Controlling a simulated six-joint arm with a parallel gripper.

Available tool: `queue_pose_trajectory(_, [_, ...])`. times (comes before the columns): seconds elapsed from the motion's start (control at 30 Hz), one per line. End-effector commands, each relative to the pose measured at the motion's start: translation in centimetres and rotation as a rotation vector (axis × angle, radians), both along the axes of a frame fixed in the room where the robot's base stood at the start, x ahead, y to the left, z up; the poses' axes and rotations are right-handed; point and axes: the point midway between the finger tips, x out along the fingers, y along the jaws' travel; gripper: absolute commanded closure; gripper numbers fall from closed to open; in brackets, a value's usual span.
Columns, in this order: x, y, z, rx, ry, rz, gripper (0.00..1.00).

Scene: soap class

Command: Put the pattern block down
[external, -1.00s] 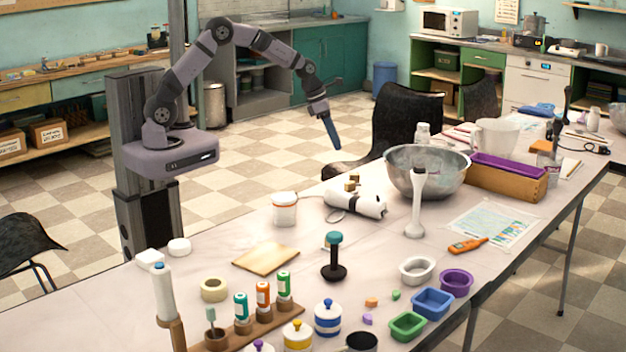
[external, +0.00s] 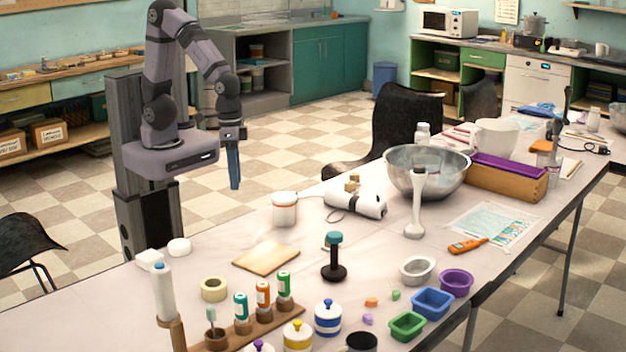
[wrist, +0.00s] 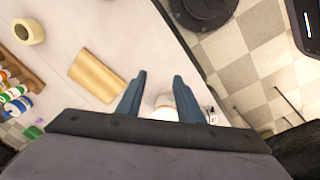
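My gripper (external: 234,186) hangs fingers down beside the table's far left edge, in front of my base, clear of the tabletop. In the wrist view my gripper (wrist: 159,80) has its two blue-grey fingers apart with nothing held between them. I cannot tell for sure which thing is the pattern block. A flat wooden board (external: 266,258) lies on the table; it also shows in the wrist view (wrist: 97,76). Small wooden cubes (external: 352,184) sit by a white cylindrical tool. Small orange (external: 371,302), green (external: 396,295) and purple (external: 367,319) pieces lie near the coloured moulds.
A white jar (external: 285,209) stands nearest my gripper on the table. A dark teal-topped stamp-like tool (external: 334,258), a tape roll (external: 214,289), a bottle rack (external: 250,325), a steel bowl (external: 428,171) and a stick blender (external: 417,203) stand around. Free tabletop surrounds the board.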

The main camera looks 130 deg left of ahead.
Motion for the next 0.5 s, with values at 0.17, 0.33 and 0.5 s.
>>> queue_pose_trajectory(0.17, [-4.0, -4.0, -0.6, 0.028, 0.041, -0.479, 0.66])
queue_pose_trajectory(0.33, [-6.0, -5.4, -1.0, 0.037, 0.062, -0.720, 0.66])
queue_pose_trajectory(0.5, [-6.6, -5.7, -1.1, 0.040, 0.067, -0.785, 0.66])
